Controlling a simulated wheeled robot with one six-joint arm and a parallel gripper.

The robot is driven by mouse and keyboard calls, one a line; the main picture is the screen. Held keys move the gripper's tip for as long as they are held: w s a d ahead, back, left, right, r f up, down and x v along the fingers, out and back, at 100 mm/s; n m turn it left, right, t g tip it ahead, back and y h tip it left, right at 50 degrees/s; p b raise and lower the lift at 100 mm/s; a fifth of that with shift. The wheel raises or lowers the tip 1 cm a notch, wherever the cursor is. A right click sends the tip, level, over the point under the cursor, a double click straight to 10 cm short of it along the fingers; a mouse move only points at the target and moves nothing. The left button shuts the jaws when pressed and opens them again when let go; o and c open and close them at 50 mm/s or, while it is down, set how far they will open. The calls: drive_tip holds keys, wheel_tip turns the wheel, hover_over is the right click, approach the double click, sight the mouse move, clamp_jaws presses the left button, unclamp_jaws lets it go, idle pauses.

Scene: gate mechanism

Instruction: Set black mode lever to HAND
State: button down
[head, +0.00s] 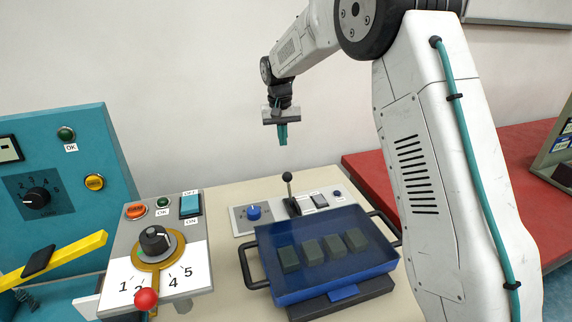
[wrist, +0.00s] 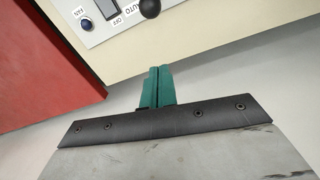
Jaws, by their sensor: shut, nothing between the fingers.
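The black mode lever (head: 287,178), with a ball knob on a thin stem, stands on a light grey panel at the back of the beige table. It leans slightly back in the head view; its exact setting cannot be told. Its ball (wrist: 150,8) shows at the top edge of the wrist view, beside the printed words AUTO and OFF. The word HAND is not readable in either view. My gripper (head: 283,138) hangs above and behind the lever, apart from it, with its green fingers together and empty. The fingers (wrist: 158,88) also show in the wrist view.
On the lever's panel are a blue knob (head: 253,211), a rocker switch (head: 320,200) and a blue FAN button (wrist: 87,24). A blue tray (head: 290,290) with dark blocks and side handles stands in front. A grey dial box (head: 190,243) is left. A red surface (head: 470,150) lies right.

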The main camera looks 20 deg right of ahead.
sight(289, 187)
drive_tip(key=f, duration=1)
drive_tip(key=shift+d+f, duration=0.2)
drive_tip(key=shift+d, duration=0.1)
drive_tip(key=s, duration=0.1)
drive_tip(key=s+r, duration=0.1)
drive_tip(key=s, duration=0.1)
drive_tip(key=shift+s+a+r, duration=0.25)
drive_tip(key=shift+a, duration=0.15)
drive_tip(key=shift+s+r+t, duration=0.25)
drive_tip(key=shift+s+t, duration=0.1)
drive_tip(key=shift+t, duration=0.15)
